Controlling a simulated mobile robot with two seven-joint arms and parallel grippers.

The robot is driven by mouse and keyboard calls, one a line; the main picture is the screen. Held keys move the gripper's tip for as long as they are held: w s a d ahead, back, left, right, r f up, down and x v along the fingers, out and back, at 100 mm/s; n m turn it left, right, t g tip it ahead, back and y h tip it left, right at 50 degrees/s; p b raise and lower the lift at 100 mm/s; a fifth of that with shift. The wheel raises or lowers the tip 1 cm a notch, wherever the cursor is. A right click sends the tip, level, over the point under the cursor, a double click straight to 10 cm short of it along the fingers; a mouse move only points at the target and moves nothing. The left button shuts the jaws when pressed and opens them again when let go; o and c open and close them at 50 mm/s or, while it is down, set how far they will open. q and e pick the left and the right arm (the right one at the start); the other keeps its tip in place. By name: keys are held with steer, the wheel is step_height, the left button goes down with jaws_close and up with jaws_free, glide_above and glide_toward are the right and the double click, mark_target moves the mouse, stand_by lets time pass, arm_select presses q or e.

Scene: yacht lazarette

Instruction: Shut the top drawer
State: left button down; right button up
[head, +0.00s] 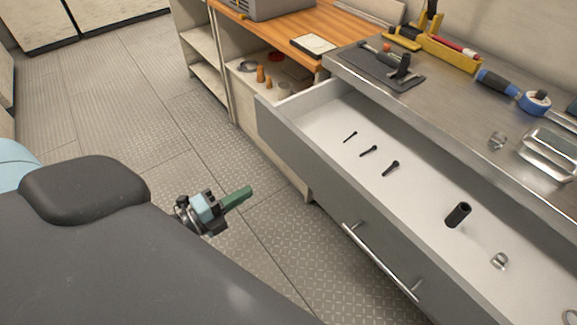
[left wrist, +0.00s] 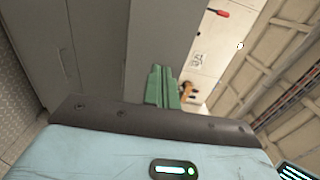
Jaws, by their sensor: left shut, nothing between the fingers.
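The top drawer (head: 310,145) is pulled well out from under the steel worktop, and its white inside shows in the head view. Its grey front carries a long bar handle (head: 380,262). My left gripper (head: 236,198), with green fingers, is left of the drawer front, apart from it and above the floor. The fingers are shut and empty. They also show shut in the left wrist view (left wrist: 160,86), with grey panels behind them. My right gripper is not in view.
In the drawer lie several bolts (head: 391,168), a black socket (head: 458,214) and a metal ring (head: 499,261). Tools and a metal tin (head: 551,153) lie on the worktop (head: 440,100). A wooden-topped shelf unit (head: 285,35) stands beyond. The patterned floor (head: 120,110) at left is clear.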

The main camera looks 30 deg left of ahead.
arm_select(q)
steer(key=p, duration=0.2)
glide_toward(301, 161)
steer(key=x, duration=0.7)
stand_by(0.3)
steer(key=shift+w, duration=0.1)
